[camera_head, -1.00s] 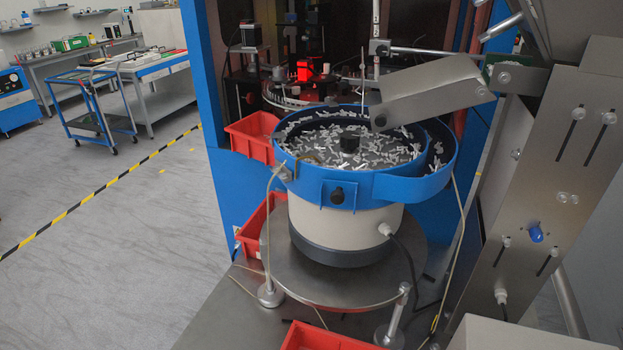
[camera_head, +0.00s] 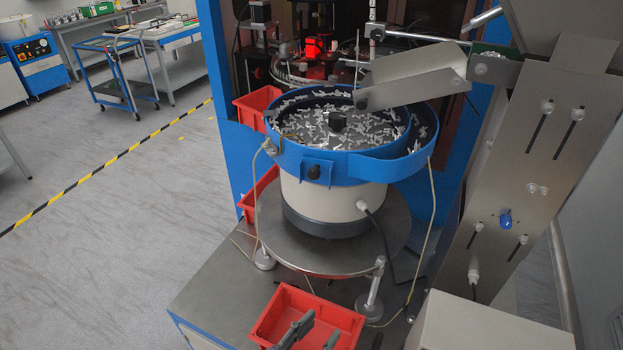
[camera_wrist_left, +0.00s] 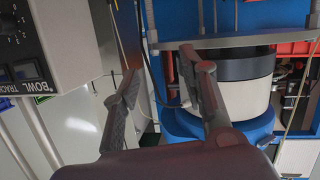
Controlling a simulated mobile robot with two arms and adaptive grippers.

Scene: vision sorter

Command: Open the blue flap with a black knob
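The blue flap (camera_head: 303,170) is a small plate on the front of the blue bowl feeder rim (camera_head: 365,169). The flap looks closed against the rim. My left gripper (camera_head: 312,332) shows at the bottom of the head view, below and in front of the bowl, over the front red bin. Its fingers are apart and empty. In the left wrist view the fingers (camera_wrist_left: 158,75) are also spread, with the bowl's white base (camera_wrist_left: 245,98) beyond them, upside down. The knob cannot be made out there. My right gripper is in neither view.
A round metal plate (camera_head: 300,257) carries the bowl. A red bin (camera_head: 345,315) stands in front, with others behind at left. A metal chute (camera_head: 412,80) hangs over the bowl. A slotted metal stand (camera_head: 530,150) and a grey box (camera_head: 490,325) stand at right. The floor at left is clear.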

